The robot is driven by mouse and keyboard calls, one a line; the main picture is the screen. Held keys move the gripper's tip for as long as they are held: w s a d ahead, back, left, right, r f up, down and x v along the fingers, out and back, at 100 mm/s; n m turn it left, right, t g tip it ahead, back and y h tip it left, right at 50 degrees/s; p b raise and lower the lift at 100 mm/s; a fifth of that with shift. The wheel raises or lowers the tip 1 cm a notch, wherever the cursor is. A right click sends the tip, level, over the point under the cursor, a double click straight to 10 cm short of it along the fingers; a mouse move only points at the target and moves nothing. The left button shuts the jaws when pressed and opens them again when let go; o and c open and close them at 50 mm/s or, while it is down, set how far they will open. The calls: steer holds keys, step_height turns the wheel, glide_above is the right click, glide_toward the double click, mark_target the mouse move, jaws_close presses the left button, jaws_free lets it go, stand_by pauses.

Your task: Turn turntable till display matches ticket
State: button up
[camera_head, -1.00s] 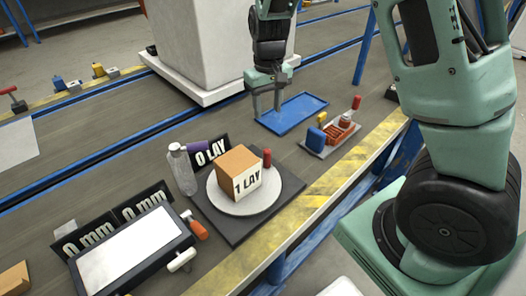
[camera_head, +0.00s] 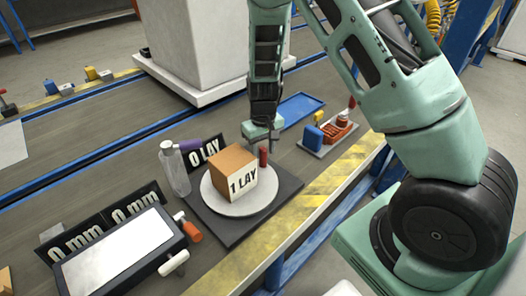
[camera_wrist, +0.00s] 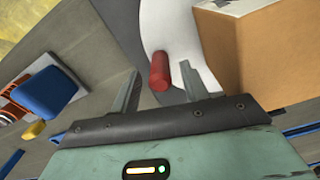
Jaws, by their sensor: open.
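A round white turntable (camera_head: 224,204) sits on a dark square base (camera_head: 283,193). A brown box (camera_head: 233,158) with the label "1 LAY" on its front stands on it. A red upright peg (camera_head: 263,157) rises at the disc's right rim; in the wrist view the red peg (camera_wrist: 159,71) lies between the finger tips, close to the white disc. My gripper (camera_head: 261,149) is open around or just above the peg; contact cannot be told. A dark display sign (camera_head: 205,153) reading "0 LAY" stands behind the turntable. No sheet clearly recognisable as the ticket shows.
A clear bottle with a purple top (camera_head: 175,170) stands left of the turntable. Dark signs (camera_head: 134,206) reading "0 mm" and a white-faced panel (camera_head: 115,250) are front left. A blue tray (camera_head: 301,109) and a small tool board (camera_head: 327,140) are at right.

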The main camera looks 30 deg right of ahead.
steer(key=shift+f, duration=0.1)
jaws_close()
steer(key=shift+w+n, duration=0.2)
steer(key=shift+n, duration=0.1)
